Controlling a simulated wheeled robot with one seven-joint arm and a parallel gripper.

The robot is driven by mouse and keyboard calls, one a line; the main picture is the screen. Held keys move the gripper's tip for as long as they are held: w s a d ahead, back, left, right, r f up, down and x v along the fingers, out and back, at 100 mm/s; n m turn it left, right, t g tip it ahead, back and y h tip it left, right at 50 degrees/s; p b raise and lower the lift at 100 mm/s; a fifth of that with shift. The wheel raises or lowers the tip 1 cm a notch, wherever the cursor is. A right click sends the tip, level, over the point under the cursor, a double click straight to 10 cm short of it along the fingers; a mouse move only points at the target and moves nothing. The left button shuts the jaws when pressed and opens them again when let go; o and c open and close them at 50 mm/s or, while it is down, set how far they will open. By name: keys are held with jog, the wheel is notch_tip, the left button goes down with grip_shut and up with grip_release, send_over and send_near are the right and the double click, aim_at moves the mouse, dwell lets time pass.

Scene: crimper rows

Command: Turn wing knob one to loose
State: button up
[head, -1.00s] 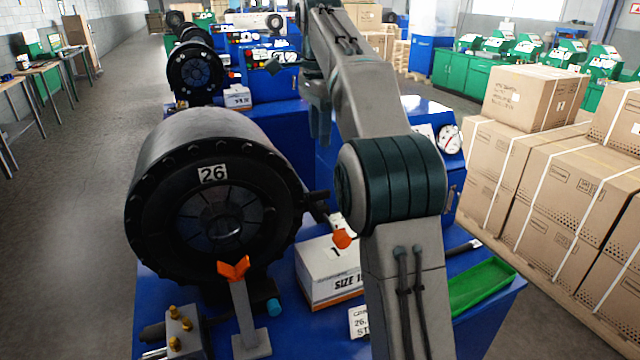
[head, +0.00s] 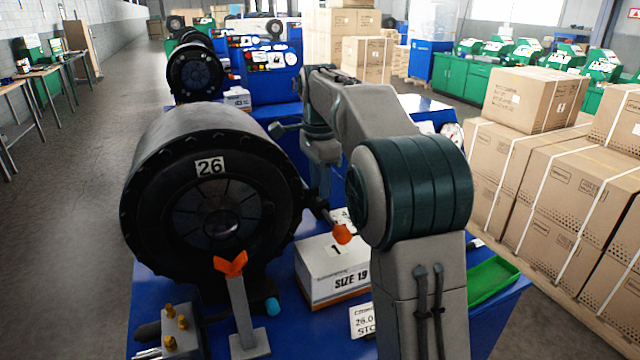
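The black round crimper head (head: 215,200) marked 26 sits on the blue bench. An orange V-shaped piece (head: 231,265) tops a grey post in front of it. An orange knob (head: 342,233) ends a dark rod at the crimper's right side, above the white box. I cannot tell which part is wing knob one, and no knob label reads clearly. My gripper (head: 324,188) points down behind the crimper's right side, beyond the orange knob and apart from it. My arm crosses in front of much of the bench's right side. Its fingertips are small and partly hidden, so their opening is unclear.
A white box (head: 332,272) marked 1 and SIZE 19, a white card (head: 361,321) and a green tray (head: 492,281) are on the bench. Brass fittings (head: 176,318) stand at the front left. Strapped cartons (head: 560,200) fill the right.

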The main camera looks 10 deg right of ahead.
jog(key=shift+f, duration=0.2)
grip_shut()
